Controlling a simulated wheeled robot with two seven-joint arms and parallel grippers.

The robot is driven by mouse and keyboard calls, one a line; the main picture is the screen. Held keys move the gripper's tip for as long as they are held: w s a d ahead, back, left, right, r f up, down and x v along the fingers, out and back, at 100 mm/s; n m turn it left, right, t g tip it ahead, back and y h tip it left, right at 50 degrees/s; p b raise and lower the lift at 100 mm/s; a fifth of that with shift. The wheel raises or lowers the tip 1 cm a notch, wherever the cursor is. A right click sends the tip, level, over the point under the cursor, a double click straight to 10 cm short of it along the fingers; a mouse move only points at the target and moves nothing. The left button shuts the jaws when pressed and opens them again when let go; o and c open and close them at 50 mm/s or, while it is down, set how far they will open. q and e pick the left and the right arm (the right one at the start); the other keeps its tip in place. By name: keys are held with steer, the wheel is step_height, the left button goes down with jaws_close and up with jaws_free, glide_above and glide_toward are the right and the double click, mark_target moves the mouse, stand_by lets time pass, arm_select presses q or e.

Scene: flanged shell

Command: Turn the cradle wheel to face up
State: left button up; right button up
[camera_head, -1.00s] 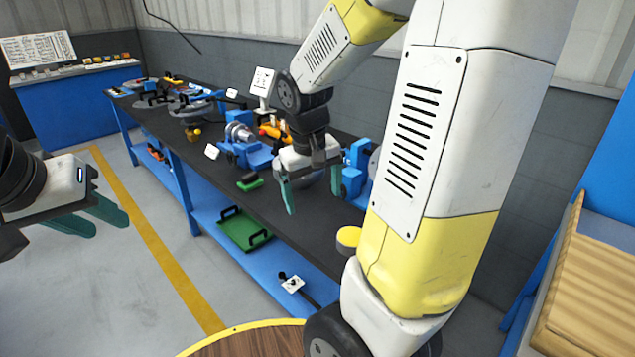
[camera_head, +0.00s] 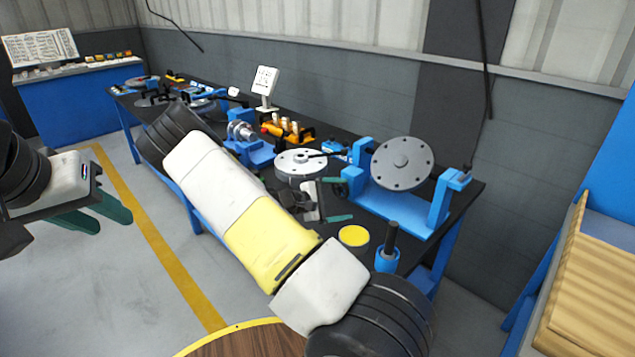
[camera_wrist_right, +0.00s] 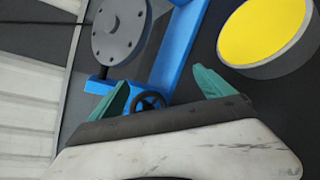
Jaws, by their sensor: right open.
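The cradle (camera_head: 396,205) is a blue frame on the right part of the black bench, also in the wrist view (camera_wrist_right: 180,45). It carries a round grey bolted disc (camera_head: 402,163), standing nearly upright with its face sideways. A small black handwheel (camera_head: 340,188) is at its left end; the wrist view shows this handwheel (camera_wrist_right: 150,101) between my fingers' directions. My right gripper (camera_head: 338,200) is open and empty, fingers pointing toward the handwheel. I cannot tell whether they touch it. My left gripper (camera_head: 110,222) is open and empty, away from the bench at the left.
A yellow-topped round piece (camera_head: 354,236) and a blue holder with a black rod (camera_head: 388,258) stand near the bench's front edge. A light flanged disc (camera_head: 301,162) and orange tool rack (camera_head: 288,131) lie left of the cradle. The floor left of the bench is clear.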

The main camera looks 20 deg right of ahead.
mark_target(338, 190)
steer(key=w+a+n+t, duration=0.1)
steer(key=n, duration=0.1)
steer(key=w+a+f+n+t+h, duration=0.1)
steer(key=w+t, duration=0.1)
steer(key=w+a+f+n+t, duration=0.1)
steer(key=w+n+t, duration=0.1)
steer(key=shift+w+a+f+n+h, duration=0.15)
steer(key=shift+a+f+n+h, duration=0.15)
steer(key=shift+h, duration=0.1)
steer(key=x, duration=0.7)
steer(key=shift+w+d, duration=0.2)
steer(key=shift+d, duration=0.1)
steer(key=shift+c, duration=0.2)
steer(key=c, duration=1.3)
